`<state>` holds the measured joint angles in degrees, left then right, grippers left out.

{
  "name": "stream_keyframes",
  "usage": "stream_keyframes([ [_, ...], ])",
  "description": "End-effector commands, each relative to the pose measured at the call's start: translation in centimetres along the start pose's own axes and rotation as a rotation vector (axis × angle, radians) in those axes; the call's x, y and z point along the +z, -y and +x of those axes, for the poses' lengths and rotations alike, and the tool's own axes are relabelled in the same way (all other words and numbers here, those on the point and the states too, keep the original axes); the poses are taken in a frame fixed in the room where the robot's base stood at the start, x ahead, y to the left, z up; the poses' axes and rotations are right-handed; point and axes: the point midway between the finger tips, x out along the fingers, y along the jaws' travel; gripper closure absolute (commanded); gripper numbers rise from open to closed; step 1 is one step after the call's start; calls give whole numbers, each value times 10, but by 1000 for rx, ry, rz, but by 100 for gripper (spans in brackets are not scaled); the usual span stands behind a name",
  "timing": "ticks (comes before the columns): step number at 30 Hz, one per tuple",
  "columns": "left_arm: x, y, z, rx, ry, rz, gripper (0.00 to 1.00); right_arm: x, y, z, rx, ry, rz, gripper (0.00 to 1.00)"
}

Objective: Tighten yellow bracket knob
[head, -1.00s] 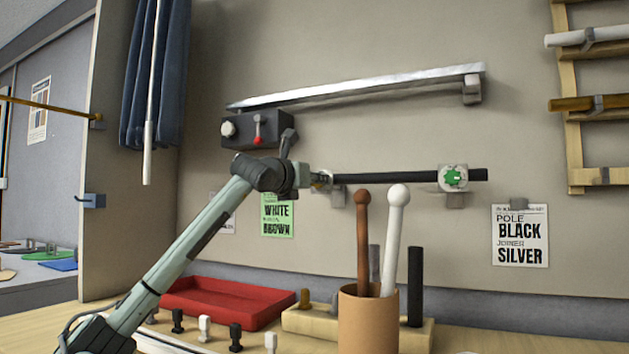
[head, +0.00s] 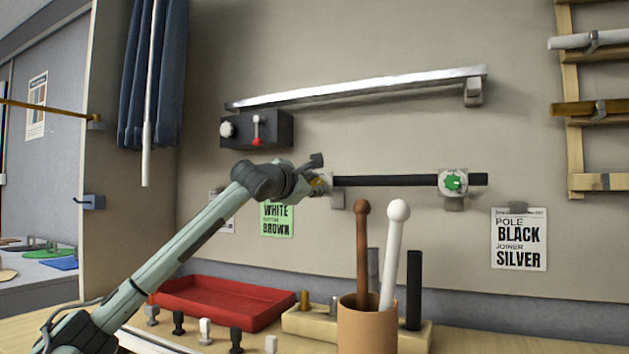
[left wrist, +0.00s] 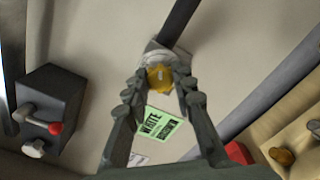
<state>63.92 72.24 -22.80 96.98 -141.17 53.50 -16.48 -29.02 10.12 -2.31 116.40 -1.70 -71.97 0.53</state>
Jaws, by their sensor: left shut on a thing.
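The yellow knob (left wrist: 160,77) sits on a pale round bracket at the left end of the black pole (head: 395,180); the pole also shows in the left wrist view (left wrist: 178,22). My left gripper (head: 322,184) is at that bracket. In the left wrist view its two fingers (left wrist: 160,75) are on either side of the knob, shut on it. In the head view only a small bit of yellow shows by the fingers. A second bracket with a green knob (head: 454,182) holds the pole near its right end. My right gripper is not in view.
A dark box with a red-tipped lever (head: 256,130) is on the wall above my left wrist, below a silver rail (head: 360,90). A pot (head: 367,328) with brown and white poles stands below, near a red tray (head: 222,303). A black-and-silver sign (head: 519,240) hangs at right.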

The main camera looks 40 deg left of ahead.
Motion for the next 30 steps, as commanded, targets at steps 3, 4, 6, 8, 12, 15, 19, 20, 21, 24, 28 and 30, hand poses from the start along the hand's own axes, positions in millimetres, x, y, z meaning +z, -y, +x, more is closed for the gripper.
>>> stream_keyframes([
  [3,1,-1,0,-1,-1,111,100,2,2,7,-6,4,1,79],
  [4,1,0,0,-1,-1,139,100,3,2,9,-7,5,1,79],
  [6,1,0,0,-1,-1,206,100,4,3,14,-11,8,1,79],
  [8,1,0,0,-1,-1,261,100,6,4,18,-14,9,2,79],
  [12,1,0,0,0,-1,385,100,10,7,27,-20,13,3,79],
  [15,1,1,0,-1,0,462,100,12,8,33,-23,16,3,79],
  [19,1,1,0,-1,1,546,100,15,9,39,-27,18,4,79],
  [20,0,1,0,-1,1,564,100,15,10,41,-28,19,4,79],
  [21,0,1,0,-1,0,584,100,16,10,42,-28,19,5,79],
  [24,0,1,0,-1,0,627,100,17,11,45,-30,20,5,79],
  [28,0,2,0,-2,0,665,100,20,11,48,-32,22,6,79],
  [30,0,2,0,-2,0,679,100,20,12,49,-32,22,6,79],
])
